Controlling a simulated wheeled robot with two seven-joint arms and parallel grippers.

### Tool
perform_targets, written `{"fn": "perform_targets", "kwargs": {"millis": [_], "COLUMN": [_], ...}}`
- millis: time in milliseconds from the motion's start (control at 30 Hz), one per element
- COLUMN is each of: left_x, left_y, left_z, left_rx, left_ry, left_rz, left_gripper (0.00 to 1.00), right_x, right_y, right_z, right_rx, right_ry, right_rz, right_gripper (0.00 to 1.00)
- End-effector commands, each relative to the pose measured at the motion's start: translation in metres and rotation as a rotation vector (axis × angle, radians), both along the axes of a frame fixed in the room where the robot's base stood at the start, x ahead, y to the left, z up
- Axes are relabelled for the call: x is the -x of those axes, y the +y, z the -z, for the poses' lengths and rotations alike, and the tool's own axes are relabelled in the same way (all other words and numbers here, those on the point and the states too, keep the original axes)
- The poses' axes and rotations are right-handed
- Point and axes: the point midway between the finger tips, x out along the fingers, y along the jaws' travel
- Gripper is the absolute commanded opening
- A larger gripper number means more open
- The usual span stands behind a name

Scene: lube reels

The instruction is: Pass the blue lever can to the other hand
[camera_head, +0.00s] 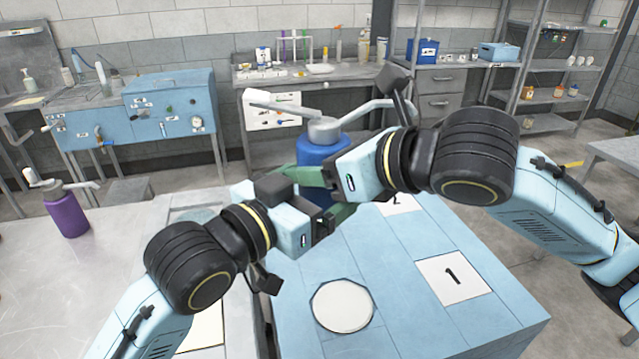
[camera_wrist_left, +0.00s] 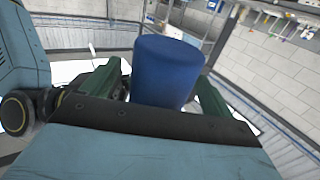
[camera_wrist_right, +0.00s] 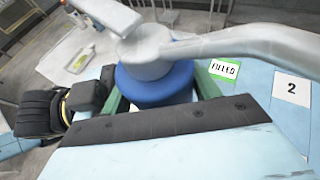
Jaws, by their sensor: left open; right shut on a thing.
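The blue lever can (camera_head: 322,150) has a grey cap with a spout and a lever. It is held up above the blue-topped table. My right gripper (camera_head: 318,176) is shut on it, its green fingers at the can's sides below the cap, as the right wrist view (camera_wrist_right: 155,85) also shows. My left gripper (camera_head: 312,200) is open beside the lower part of the can. In the left wrist view the can's blue body (camera_wrist_left: 167,72) stands between the open green fingers. In the head view both grippers hide much of the can's lower body.
The blue table (camera_head: 410,300) bears a white disc (camera_head: 342,305) and a card marked 1 (camera_head: 453,277). The right wrist view shows a card marked 2 (camera_wrist_right: 291,89) and a "FILLED" label (camera_wrist_right: 224,68). A purple lever can (camera_head: 66,212) stands on the grey table at the left.

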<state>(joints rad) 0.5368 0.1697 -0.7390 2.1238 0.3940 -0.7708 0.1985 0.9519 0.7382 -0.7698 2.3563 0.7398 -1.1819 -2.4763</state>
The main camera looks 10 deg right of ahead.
Motion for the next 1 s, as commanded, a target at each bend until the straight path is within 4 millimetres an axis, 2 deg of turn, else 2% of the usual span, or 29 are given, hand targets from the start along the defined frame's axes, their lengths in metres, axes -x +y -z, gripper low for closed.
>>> {"fn": "perform_targets", "kwargs": {"millis": [67, 500, 533, 700, 1000], "left_x": [0.0, 0.001, 0.0013, 0.001, 0.0004], "left_y": [0.0002, -0.0003, -0.0004, 0.0, 0.0005], "left_z": [0.0, 0.0, -0.0015, -0.0014, -0.0013], "left_rx": [0.0, 0.001, 0.003, 0.003, 0.003], "left_ry": [0.0, 0.001, -0.002, -0.002, -0.002], "left_rz": [0.0, 0.002, 0.003, 0.002, 0.0], "left_gripper": [0.84, 0.27, 0.27, 0.27, 0.27], "right_x": [-0.0001, -0.0003, -0.0003, -0.0002, 0.0006], "right_y": [0.0001, 0.0, 0.0, 0.0, -0.0015], "right_z": [-0.0013, -0.0014, -0.0014, -0.0009, -0.0017], "right_rx": [-0.002, -0.001, -0.001, -0.001, -0.001], "right_ry": [-0.004, -0.004, -0.004, -0.003, 0.004], "right_rz": [0.0, 0.001, 0.001, 0.0, 0.0], "right_gripper": [0.27, 0.27, 0.65, 0.87, 0.87]}}
